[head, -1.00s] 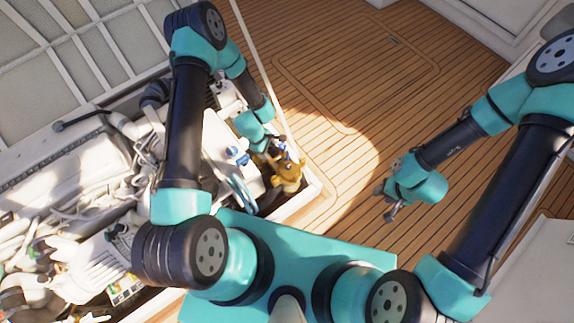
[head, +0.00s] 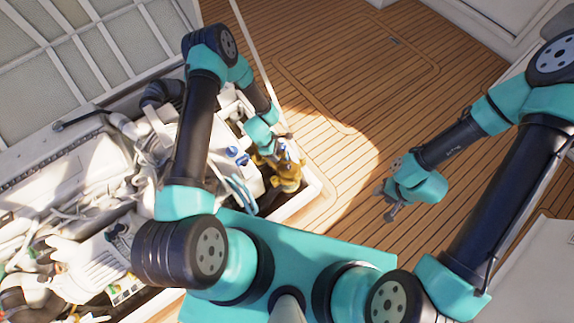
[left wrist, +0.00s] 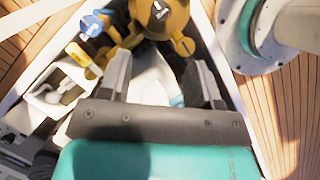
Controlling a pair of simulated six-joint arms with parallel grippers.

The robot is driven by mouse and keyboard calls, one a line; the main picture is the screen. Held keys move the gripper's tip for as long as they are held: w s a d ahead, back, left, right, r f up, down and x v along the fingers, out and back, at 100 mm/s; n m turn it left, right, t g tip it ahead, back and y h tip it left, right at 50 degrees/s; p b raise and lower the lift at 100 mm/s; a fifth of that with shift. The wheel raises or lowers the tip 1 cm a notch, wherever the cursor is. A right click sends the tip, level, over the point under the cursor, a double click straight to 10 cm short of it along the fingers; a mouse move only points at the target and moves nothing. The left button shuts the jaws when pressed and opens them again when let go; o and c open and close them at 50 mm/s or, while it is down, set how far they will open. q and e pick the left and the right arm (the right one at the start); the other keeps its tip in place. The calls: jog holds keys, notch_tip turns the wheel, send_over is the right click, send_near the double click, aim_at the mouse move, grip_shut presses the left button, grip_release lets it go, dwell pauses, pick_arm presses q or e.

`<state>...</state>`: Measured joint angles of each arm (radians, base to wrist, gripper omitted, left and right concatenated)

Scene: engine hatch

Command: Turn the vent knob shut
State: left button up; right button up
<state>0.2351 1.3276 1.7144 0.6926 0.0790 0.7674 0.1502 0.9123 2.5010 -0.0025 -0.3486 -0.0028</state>
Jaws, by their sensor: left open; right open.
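A brass fitting (head: 287,175) sits in the right corner of the engine hatch. It also shows at the top of the left wrist view (left wrist: 163,18), with a blue handle (left wrist: 94,24) and small yellow-brass knobs at its sides. I cannot tell for certain which part is the vent knob. My left gripper (head: 284,142) is over this corner, close to the brass fitting. In the left wrist view its two fingers (left wrist: 160,78) are apart with nothing gripped, just short of the fitting. My right gripper (head: 388,203) is open and empty above the deck.
A white tank with a blue cap (head: 237,155) stands left of the brass fitting. White hoses and engine parts (head: 100,180) fill the hatch. The hatch rim (head: 310,192) bounds the corner, and a thin pole rises near it. The wooden deck (head: 350,90) is clear.

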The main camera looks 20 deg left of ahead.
aim_at(288, 166)
pick_arm(q)
jog(key=x, duration=1.3)
jog(key=shift+f, duration=0.25)
jog(key=shift+c, duration=0.4)
jog(key=c, duration=0.9)
jog(key=shift+o, duration=0.2)
